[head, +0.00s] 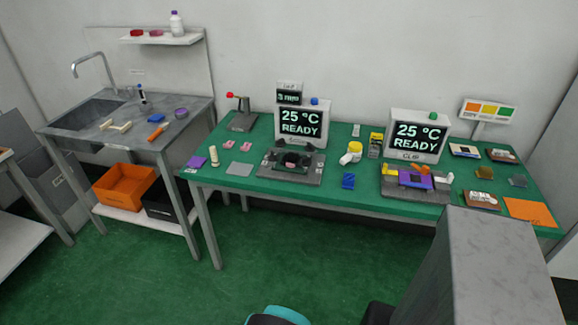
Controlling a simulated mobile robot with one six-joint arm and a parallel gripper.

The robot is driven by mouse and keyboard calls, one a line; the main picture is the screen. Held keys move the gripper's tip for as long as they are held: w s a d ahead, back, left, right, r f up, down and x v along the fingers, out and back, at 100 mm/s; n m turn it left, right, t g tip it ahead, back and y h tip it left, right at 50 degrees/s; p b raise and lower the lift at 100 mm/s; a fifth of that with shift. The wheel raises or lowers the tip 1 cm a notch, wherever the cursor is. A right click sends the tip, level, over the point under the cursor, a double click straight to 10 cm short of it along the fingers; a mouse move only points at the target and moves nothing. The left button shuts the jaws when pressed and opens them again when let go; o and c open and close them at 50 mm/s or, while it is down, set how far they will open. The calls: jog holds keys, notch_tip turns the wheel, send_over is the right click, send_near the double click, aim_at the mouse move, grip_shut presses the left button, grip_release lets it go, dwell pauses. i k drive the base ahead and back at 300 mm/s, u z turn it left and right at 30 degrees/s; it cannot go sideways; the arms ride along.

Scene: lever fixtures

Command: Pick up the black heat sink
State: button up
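I cannot pick out the black heat sink with certainty at this size. A small dark piece (291,158) sits in the middle of the left grey fixture (310,174), in front of a "25 °C READY" display (301,124). A blue ribbed block (348,181) stands near the table's front edge, right of that fixture. The right fixture (388,186) carries purple, orange and yellow parts (416,180), in front of a second "25 °C READY" display (417,135). My gripper is not in view.
The green table (240,187) also holds a yellow-and-white jar (355,151), pink pieces (230,145), an orange mat (530,212) and small boards (482,199). A sink bench (185,133) stands left, with an orange bin (124,184) below. Green floor (150,275) in front is clear.

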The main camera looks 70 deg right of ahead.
aim_at(290, 158)
jog(key=z, duration=0.05)
jog(key=i, duration=2.35)
jog(key=z, duration=4.1)
jog(key=i, duration=0.1)
jog(key=u, duration=2)
